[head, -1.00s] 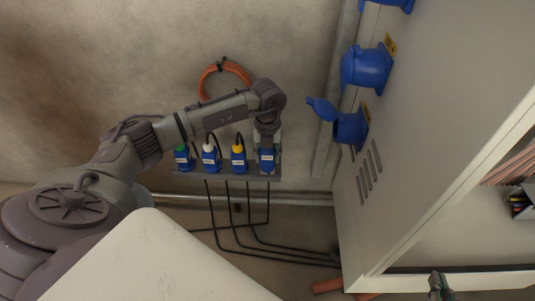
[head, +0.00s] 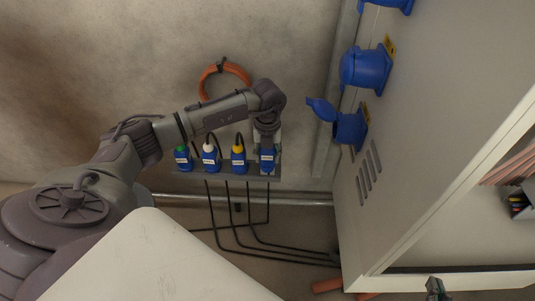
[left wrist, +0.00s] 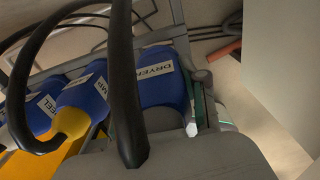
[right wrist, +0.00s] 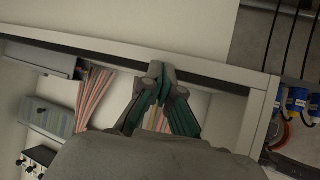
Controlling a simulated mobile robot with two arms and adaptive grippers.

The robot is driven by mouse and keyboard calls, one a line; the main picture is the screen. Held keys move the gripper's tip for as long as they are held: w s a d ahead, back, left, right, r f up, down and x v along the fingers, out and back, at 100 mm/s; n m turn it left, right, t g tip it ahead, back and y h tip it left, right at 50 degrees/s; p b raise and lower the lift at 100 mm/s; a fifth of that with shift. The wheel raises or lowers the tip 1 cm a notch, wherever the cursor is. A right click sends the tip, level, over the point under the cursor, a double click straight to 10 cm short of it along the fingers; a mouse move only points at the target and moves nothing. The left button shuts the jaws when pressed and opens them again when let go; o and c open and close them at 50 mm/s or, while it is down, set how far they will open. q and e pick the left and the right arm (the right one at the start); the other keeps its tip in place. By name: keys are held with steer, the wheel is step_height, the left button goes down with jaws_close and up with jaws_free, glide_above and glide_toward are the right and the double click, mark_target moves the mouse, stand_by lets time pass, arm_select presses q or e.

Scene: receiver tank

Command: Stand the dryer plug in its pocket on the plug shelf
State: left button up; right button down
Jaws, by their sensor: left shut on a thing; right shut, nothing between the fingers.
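The dryer plug (head: 267,161) is blue with a white label. It is at the right end of the grey plug shelf (head: 225,174), upright and level with its neighbours. Its DRYER label (left wrist: 154,71) reads in the left wrist view. My left gripper (head: 267,143) is shut on the dryer plug from above; in the left wrist view a green-padded finger (left wrist: 198,103) lies against its side. The pocket is hidden, so I cannot tell how deep the plug sits. My right gripper (head: 436,287) is shut and empty by the cabinet; its fingertips meet in the right wrist view (right wrist: 157,75).
Plugs with green (head: 182,159), white (head: 210,158) and yellow (head: 238,158) tops stand left of the dryer plug. Black cables (head: 228,215) hang below the shelf. A cabinet (head: 430,130) with blue sockets (head: 350,128) stands right. An orange hose coil (head: 222,68) hangs behind my left arm.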

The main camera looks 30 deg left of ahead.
steer(key=shift+s+d+f, duration=0.1)
steer(key=shift+f, duration=0.05)
arm_select(q)
steer(key=shift+f, duration=0.1)
steer(key=shift+f, duration=0.35)
steer(key=shift+f+b, duration=0.3)
steer(key=shift+b, duration=0.15)
steer(key=shift+f, duration=0.4)
arm_select(e)
steer(key=shift+w+a+r+t+y, duration=0.15)
steer(key=shift+w+a+r+t, duration=0.1)
steer(key=shift+w+r+t, duration=0.4)
steer(key=shift+w+a+r+t+y, duration=0.1)
steer(key=shift+w+a+r+t, duration=0.25)
steer(key=shift+r, duration=0.55)
steer(key=shift+w+a+r+t+y, duration=0.15)
steer(key=shift+w+a+r+t, duration=0.05)
steer(key=shift+w+r+t, duration=0.5)
arm_select(q)
steer(key=o, duration=1.4)
steer(key=shift+c, duration=0.2)
arm_select(e)
steer(key=shift+s+r, duration=0.1)
steer(key=shift+r, duration=0.1)
arm_select(q)
steer(key=shift+r, duration=0.1)
step_height(320, 180, up, 12)
steer(key=shift+f, duration=0.1)
